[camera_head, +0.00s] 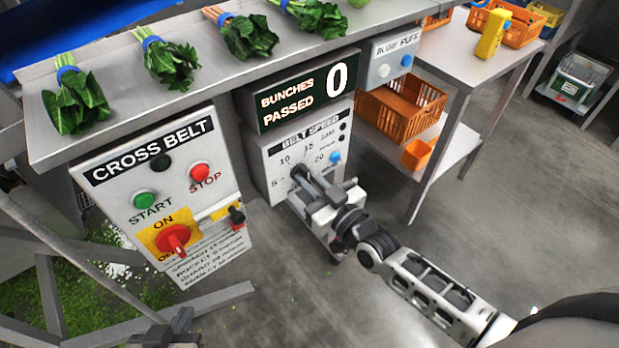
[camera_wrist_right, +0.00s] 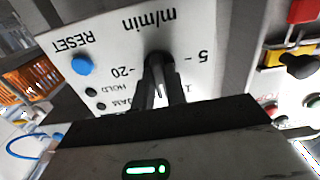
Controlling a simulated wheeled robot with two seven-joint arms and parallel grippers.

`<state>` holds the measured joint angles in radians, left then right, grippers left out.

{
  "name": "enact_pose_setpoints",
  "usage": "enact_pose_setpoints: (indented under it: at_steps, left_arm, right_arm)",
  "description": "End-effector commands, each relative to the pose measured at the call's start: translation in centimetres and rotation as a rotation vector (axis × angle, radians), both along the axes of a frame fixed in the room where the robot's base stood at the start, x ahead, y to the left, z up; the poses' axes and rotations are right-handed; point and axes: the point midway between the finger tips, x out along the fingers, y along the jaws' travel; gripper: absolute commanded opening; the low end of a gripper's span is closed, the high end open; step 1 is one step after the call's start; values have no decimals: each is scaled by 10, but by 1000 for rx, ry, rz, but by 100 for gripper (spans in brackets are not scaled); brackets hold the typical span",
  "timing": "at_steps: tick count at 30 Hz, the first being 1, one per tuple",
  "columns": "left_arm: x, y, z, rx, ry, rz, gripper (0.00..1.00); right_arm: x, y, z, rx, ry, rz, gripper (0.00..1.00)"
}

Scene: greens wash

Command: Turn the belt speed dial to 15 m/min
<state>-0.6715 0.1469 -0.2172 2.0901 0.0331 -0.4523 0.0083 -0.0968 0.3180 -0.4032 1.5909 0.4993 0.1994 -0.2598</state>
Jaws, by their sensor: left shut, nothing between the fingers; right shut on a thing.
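The belt speed panel (camera_head: 312,150) is a light box under the bench, with numbers 5, 10, 15 and 20 around a black dial. My right gripper (camera_head: 304,180) reaches it from the lower right and is shut on the dial. In the right wrist view the dark fingers (camera_wrist_right: 157,88) close on the black dial (camera_wrist_right: 159,59), between the 5 and the 20 in that picture. The fingers hide most of the dial, so I cannot tell where its pointer stands. My left gripper (camera_head: 166,332) is shut and empty at the bottom edge, partly cut off.
The cross belt panel (camera_head: 165,190) with start, stop and a red switch stands left. A blue reset button (camera_head: 335,157) is close to my right gripper. The counter (camera_head: 298,94) above reads 0. Greens lie on the bench (camera_head: 205,90). Orange crates (camera_head: 400,108) stand right.

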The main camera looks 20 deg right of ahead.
Motion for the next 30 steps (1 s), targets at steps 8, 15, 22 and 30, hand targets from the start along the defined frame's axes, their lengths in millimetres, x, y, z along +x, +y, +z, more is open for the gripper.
enact_pose_setpoints:
  at_steps: [8, 15, 22, 30]
  left_arm:
    - [-1, 1, -2, 7, 8, -3, 0]
    - [-1, 1, -1, 7, 6, -3, 0]
    - [0, 0, 0, 6, 3, -3, 0]
    - [0, 0, 1, 5, 1, -4, 0]
  right_arm:
    - [0, -1, -1, 232, 87, 0, 0]
    - [0, -1, -1, 387, 143, 0, 0]
    - [0, -2, -1, 476, 175, 0, 0]
    - [0, -2, -1, 512, 188, -1, 0]
